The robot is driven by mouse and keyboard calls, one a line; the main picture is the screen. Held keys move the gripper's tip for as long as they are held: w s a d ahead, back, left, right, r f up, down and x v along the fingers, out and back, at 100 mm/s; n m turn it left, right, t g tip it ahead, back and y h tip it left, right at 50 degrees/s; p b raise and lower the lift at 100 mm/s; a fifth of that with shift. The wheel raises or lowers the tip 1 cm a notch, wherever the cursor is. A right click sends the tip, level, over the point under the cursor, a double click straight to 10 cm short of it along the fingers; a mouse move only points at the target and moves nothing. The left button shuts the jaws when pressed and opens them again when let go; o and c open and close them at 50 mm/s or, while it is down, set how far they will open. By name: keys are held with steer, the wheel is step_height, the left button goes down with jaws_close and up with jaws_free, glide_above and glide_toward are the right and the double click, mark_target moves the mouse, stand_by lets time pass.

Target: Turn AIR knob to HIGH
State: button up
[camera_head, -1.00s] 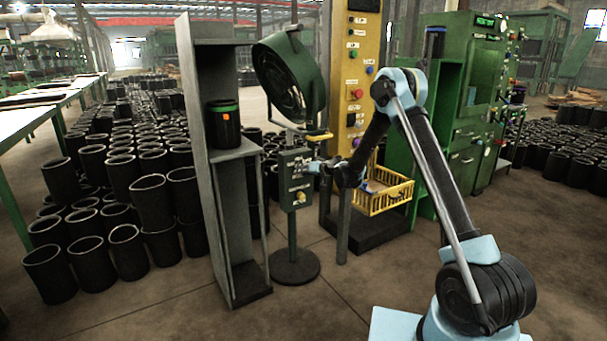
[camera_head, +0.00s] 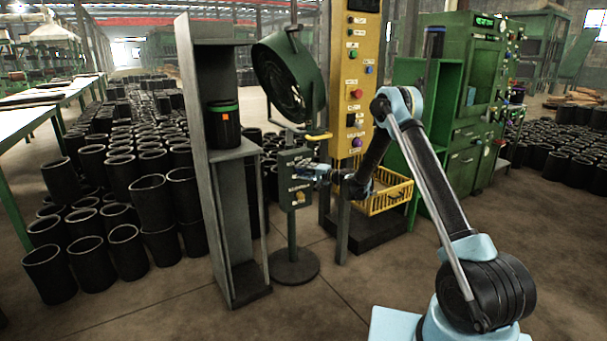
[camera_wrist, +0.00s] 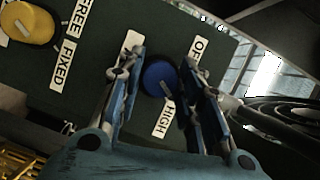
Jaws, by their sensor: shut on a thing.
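The blue knob (camera_wrist: 160,77) sits on a dark green panel (camera_wrist: 90,105) in the wrist view. White labels around it read HIGH (camera_wrist: 165,118) and OFF (camera_wrist: 195,50), and a third label (camera_wrist: 130,46) is partly covered by a finger. The knob shows a small dark mark on the side towards HIGH; its exact setting is hard to tell. My gripper (camera_wrist: 162,70) has one finger on each side of the knob and is shut on it. In the head view my gripper (camera_head: 312,173) is at the front of the control box (camera_head: 287,185) on the fan's stand.
A yellow knob (camera_wrist: 27,23) with FREE and FIXED labels is at the wrist view's upper left. The fan (camera_head: 290,78) stands above the box. A grey shelf (camera_head: 222,215) is close on the left, a yellow crate (camera_head: 398,196) and yellow panel (camera_head: 355,85) on the right.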

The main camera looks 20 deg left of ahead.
steer(key=shift+w+d+f+m+y, duration=0.15)
steer(key=shift+m+y, duration=0.25)
steer(key=shift+m, duration=0.6)
steer(key=o, duration=1)
steer(key=v, duration=1.2)
